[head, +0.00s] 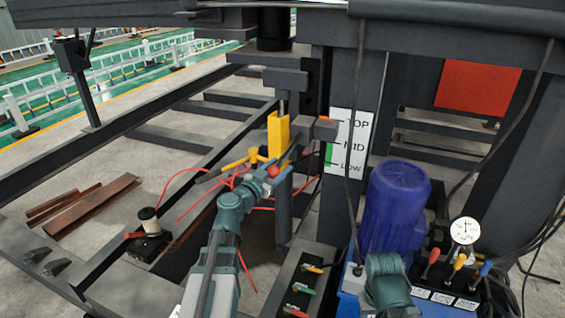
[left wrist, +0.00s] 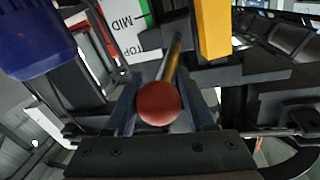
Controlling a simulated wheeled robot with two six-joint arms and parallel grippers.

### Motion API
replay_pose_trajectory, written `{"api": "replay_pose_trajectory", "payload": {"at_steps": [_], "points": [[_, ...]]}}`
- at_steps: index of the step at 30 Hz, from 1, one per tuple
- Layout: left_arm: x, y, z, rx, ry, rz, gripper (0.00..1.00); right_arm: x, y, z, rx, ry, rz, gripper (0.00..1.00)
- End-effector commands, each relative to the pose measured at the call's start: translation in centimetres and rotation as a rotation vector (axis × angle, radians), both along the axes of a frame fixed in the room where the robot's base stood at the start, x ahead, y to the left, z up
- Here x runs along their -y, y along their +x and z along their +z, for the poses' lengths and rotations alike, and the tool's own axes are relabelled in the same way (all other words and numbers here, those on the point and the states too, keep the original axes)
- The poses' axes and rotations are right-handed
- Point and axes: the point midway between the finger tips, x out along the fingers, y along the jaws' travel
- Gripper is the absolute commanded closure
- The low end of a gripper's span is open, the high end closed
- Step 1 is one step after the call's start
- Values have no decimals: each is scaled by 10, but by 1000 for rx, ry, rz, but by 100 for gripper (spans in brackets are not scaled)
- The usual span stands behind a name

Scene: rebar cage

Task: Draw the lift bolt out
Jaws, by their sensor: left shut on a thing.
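The lift bolt shows as a red ball knob (head: 272,171) in the head view, in front of the dark post and the yellow bracket (head: 278,135). In the left wrist view its red knob (left wrist: 158,103) sits between the fingers, and its metal shank (left wrist: 170,60) runs away toward the dark frame. My left gripper (head: 284,160) is shut on the bolt, with one blue finger on each side in the left wrist view (left wrist: 164,98). I cannot tell how deep the shank's far end sits. My right arm (head: 386,282) shows at the bottom, but its gripper is not visible.
A TOP/MID/LOW scale plate (head: 349,142) is right of the bolt. A blue motor (head: 396,205), a gauge (head: 464,231) and coloured levers (head: 458,261) stand at right. Red hoses (head: 188,174) and a black pedestal (head: 148,240) lie left. Dark beams surround the arm.

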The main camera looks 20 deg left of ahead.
Motion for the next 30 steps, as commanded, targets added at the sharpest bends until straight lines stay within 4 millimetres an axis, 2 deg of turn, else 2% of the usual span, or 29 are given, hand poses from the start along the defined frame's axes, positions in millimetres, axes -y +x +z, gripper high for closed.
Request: {"api": "replay_pose_trajectory", "payload": {"at_steps": [1, 9, 10, 14, 25, 30], "points": [[4, -11, 0, 0, 1, -8, 100, 0, 0, 0, 0, 0, 0, 50], [3, -11, -1, -1, 2, -9, 100, 0, 0, 0, 0, 0, 0, 50], [3, -11, -1, -1, 2, -9, 42, 0, 0, 0, 0, 0, 0, 50], [3, -11, -1, -1, 2, -7, 19, 0, 0, 0, 0, 0, 0, 50], [2, -10, 0, -1, 1, -4, 19, 0, 0, 0, 0, 0, 0, 50], [5, -18, 0, 0, 0, -5, 19, 0, 0, 0, 0, 0, 0, 50]]}}
